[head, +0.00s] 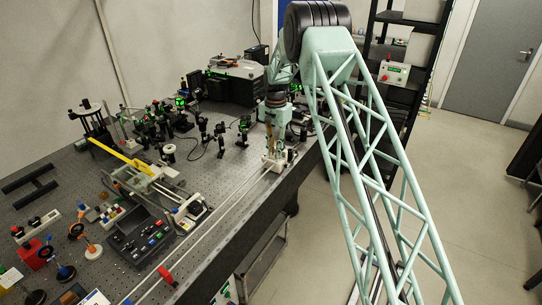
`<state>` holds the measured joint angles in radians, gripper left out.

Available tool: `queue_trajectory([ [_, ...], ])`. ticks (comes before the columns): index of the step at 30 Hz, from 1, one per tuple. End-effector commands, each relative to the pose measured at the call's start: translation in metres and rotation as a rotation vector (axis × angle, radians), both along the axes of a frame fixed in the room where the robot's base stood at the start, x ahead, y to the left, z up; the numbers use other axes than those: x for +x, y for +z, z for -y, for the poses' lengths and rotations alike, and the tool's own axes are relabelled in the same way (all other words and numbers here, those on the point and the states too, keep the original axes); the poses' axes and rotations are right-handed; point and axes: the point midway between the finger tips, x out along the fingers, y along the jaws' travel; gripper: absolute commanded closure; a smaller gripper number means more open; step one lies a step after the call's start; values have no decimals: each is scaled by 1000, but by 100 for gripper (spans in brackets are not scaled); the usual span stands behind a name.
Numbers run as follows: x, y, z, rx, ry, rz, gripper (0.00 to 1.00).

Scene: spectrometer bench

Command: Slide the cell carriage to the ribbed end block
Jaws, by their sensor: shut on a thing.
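My gripper (271,144) reaches down over the front edge of the bench, toward the far end of the pale rail. It is shut on the cell carriage (273,163), a small whitish block that sits at the rail. My fingers and wrist hide much of its top. The long thin rail (221,206) runs along the bench's front edge, from the lower left up to the carriage. A red piece (167,277) stands at the rail's near end.
A dark control box (140,235) with coloured buttons and a pale instrument with a yellow bar (125,157) stand left of the rail. Several black optics mounts (200,125) crowd the bench behind.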

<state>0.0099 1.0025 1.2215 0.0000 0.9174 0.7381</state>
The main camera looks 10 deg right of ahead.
Motion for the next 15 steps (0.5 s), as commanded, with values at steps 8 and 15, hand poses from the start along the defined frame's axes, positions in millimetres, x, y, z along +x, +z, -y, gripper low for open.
queue_trajectory([
  [8,10,1,9,-1,0,2,98],
  [15,10,1,9,-1,0,2,98],
])
